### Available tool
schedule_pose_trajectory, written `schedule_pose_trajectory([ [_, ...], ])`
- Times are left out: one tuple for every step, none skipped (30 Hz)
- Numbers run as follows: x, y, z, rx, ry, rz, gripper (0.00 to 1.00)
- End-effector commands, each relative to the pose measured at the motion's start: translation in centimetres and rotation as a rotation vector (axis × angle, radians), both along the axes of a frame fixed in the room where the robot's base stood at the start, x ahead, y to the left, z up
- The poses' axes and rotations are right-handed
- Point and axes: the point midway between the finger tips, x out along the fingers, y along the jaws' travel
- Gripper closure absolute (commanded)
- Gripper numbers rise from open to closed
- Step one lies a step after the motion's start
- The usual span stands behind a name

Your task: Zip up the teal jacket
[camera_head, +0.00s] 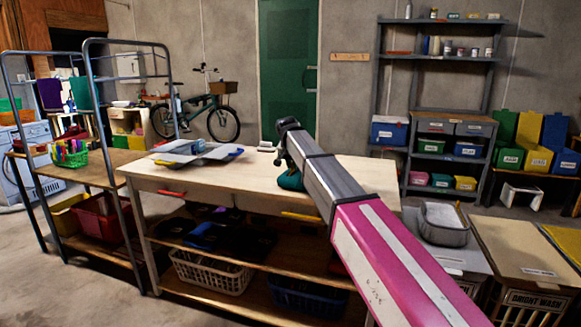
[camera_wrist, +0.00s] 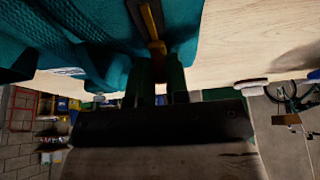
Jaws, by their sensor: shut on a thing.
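The teal jacket (camera_wrist: 70,35) fills the upper left of the wrist view, with a yellow zip strip (camera_wrist: 149,20) running into it. My gripper (camera_wrist: 158,62) is shut at the lower end of that strip, on what looks like the zip pull. The pull is mostly hidden between the fingers. In the head view only a small teal part of the jacket (camera_head: 291,181) shows on the table, beside my arm. My arm hides the rest of it and the fingertips there.
The wooden worktable (camera_head: 225,178) has grey folded panels (camera_head: 195,152) on its left and a small white object (camera_head: 266,146) at its back edge. A metal rack (camera_head: 90,170) stands left. Laundry bins (camera_head: 530,250) stand right. The table's middle is clear.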

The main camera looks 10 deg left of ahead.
Motion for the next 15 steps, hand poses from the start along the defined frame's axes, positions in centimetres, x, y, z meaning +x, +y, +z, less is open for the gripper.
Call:
schedule_pose_trajectory([
  [2.0, 0.1, 0.2, 0.000, -0.002, -0.002, 1.00],
  [2.8, 0.0, 0.2, 0.000, -0.002, -0.002, 1.00],
  [4.1, -0.1, 0.2, 0.000, -0.002, -0.002, 1.00],
  [5.0, -0.1, 0.2, -0.001, -0.002, -0.001, 1.00],
  [5.9, -0.2, 0.2, -0.001, -0.002, -0.001, 1.00],
  [7.1, -0.3, 0.2, 0.000, -0.002, -0.002, 1.00],
  [8.0, -0.4, 0.2, 0.000, -0.001, -0.002, 1.00],
  [8.8, -0.4, 0.2, 0.000, -0.001, -0.002, 1.00],
  [9.8, -0.5, 0.1, -0.001, -0.001, -0.001, 1.00],
  [10.4, -0.6, 0.1, 0.000, -0.001, 0.000, 1.00],
  [10.9, -0.7, 0.1, 0.000, -0.001, 0.000, 1.00],
  [10.4, -0.8, 0.0, 0.000, -0.001, 0.001, 1.00],
  [10.2, -0.8, 0.0, 0.000, -0.001, 0.001, 1.00],
  [10.2, -0.8, 0.0, 0.000, -0.001, 0.001, 1.00],
  [10.2, -0.8, 0.0, 0.000, -0.001, 0.001, 1.00],
])
